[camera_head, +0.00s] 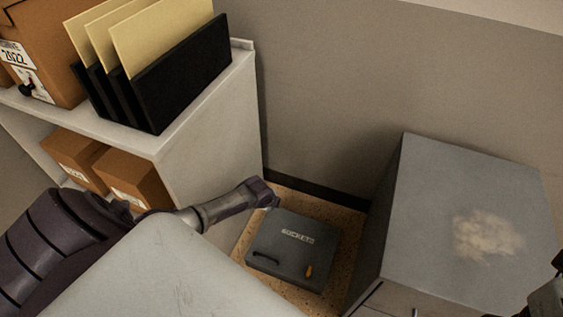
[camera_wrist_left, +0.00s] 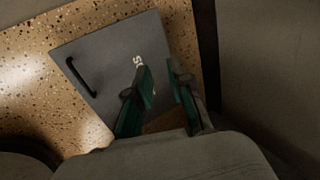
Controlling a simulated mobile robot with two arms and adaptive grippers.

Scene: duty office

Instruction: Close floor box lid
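The floor box (camera_head: 293,262) is dark grey and stands on the speckled floor in the head view. Its lid (camera_head: 276,237) carries white lettering, a dark handle (camera_head: 264,256) and a small orange tab (camera_head: 309,270). The lid lies flat or nearly flat; I cannot tell if it is fully down. My left gripper (camera_head: 273,199) is at the lid's far left corner. In the left wrist view, my left gripper (camera_wrist_left: 160,74) has its fingers apart over the lid (camera_wrist_left: 108,62), near one edge, with nothing seen between them.
A white shelf (camera_head: 206,125) with folders (camera_head: 180,78) and cardboard boxes (camera_head: 132,180) stands left of the floor box. A grey cabinet (camera_head: 425,225) with a pale smudge on top stands close on the right. The wall (camera_head: 340,90) is just behind. Bare floor around the box is narrow.

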